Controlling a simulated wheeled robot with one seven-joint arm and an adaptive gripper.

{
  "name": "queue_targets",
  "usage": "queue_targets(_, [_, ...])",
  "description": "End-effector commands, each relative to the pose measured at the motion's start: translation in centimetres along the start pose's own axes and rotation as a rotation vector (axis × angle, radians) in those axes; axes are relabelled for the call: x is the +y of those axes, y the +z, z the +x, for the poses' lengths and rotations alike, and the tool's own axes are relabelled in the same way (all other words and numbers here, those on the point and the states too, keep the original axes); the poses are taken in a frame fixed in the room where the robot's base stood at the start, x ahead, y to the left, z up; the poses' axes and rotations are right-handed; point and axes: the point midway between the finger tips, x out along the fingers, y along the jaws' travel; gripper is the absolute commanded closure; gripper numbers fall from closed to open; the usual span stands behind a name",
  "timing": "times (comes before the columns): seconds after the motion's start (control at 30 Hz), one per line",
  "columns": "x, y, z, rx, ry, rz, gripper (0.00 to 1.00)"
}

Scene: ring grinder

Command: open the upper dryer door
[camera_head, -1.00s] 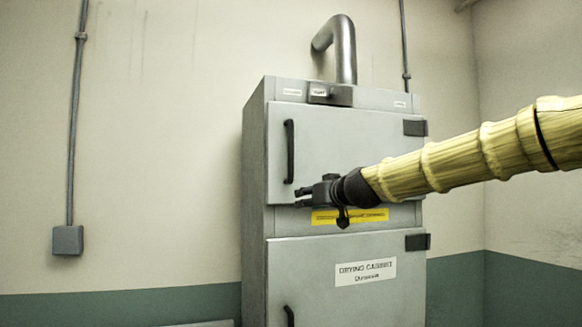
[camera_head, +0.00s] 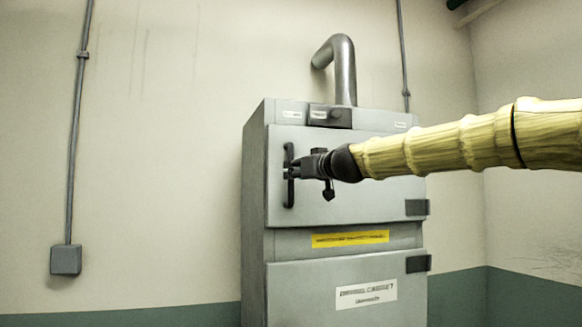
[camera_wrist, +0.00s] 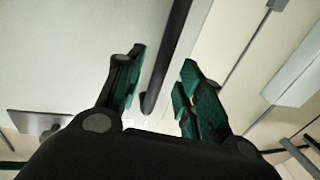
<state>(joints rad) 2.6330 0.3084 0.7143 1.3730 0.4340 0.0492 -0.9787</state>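The upper dryer door (camera_head: 345,195) is a flat grey panel on the drying cabinet and is shut. Its black vertical bar handle (camera_head: 290,194) is near the door's left edge. My gripper (camera_head: 288,170) is at the middle of the handle, and its fingertips overlap the bar in the head view. In the wrist view my gripper (camera_wrist: 160,80) is open, with a green-padded finger on each side. The handle (camera_wrist: 166,60) runs between the fingers there, with gaps on both sides. Whether it lies fully within their depth is hard to tell.
The lower door (camera_head: 330,300) sits below a yellow label (camera_head: 350,239) and is shut. Dark hinge blocks (camera_head: 416,207) are on the right side. A metal duct (camera_head: 345,70) rises from the cabinet top. The wall left of the cabinet is bare apart from a conduit box (camera_head: 66,260).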

Motion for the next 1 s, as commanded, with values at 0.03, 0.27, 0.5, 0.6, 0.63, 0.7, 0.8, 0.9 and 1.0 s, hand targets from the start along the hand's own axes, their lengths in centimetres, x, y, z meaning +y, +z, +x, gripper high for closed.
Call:
queue_targets(0.03, [0.0,-0.1,0.8,-0.002,-0.001,0.001,0.63])
queue_targets(0.27, [0.0,-0.1,3.0,-0.001,0.0,0.001,0.63])
queue_targets(0.5, [0.0,0.0,3.8,-0.001,0.0,0.001,0.63])
queue_targets(0.6, [0.0,0.1,3.9,0.0,0.0,0.001,0.63])
queue_targets(0.63, [0.0,0.1,3.9,0.0,0.0,0.0,0.63])
queue_targets(0.7, [0.0,0.1,3.9,0.0,0.0,0.0,0.63])
queue_targets(0.8, [0.0,0.1,3.9,-0.001,0.0,0.0,0.74])
queue_targets(0.9, [0.0,0.1,3.8,-0.001,0.0,0.0,0.92])
queue_targets(1.0, [0.0,0.1,3.8,-0.001,0.0,0.0,1.0])
